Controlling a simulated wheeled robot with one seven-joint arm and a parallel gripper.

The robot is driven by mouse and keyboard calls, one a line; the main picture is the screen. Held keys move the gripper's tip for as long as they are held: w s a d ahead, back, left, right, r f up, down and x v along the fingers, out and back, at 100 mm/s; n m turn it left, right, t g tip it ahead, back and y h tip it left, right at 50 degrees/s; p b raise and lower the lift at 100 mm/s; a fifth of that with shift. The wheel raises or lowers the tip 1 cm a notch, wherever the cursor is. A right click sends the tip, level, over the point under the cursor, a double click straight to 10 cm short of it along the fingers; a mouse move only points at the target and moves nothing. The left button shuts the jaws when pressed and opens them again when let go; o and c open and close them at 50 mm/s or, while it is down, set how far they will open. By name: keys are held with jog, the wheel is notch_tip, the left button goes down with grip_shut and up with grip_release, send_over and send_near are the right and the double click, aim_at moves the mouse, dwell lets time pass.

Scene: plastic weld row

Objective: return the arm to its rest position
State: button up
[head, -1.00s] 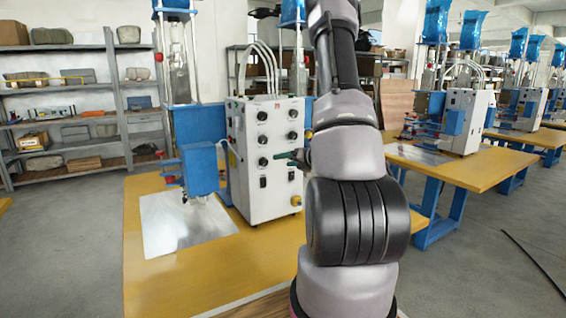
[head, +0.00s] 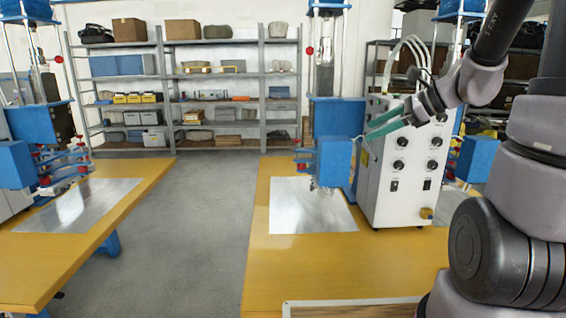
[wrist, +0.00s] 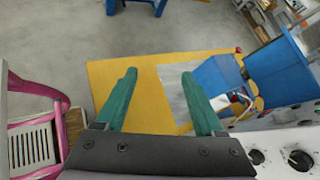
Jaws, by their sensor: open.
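My gripper (head: 378,128) is raised in the head view, in front of the white control box (head: 392,190) with its black knobs. Its green fingers also show in the wrist view (wrist: 158,88), spread apart with nothing between them. Below the fingers in the wrist view lies the yellow table (wrist: 115,72) with a metal plate (wrist: 174,90). My arm reaches in from the right of the head view and hides part of the box and the table's right side.
A blue welding machine (head: 334,162) stands over the metal plate (head: 290,215) beside the box. Another yellow table (head: 40,262) is at the left, with open floor (head: 205,215) between. Shelves (head: 265,80) line the back. A pink-framed thing (wrist: 30,140) is at the wrist view's left.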

jog(key=s+r+n+h, duration=0.3)
jog(key=s+r+n, duration=0.1)
jog(key=s+n, duration=0.3)
jog(key=s+d+r+n+h, duration=0.1)
jog(key=s+r+n+h, duration=0.3)
jog(key=s+n, duration=0.4)
jog(key=shift+n+t, duration=0.4)
jog(key=shift+n, duration=0.3)
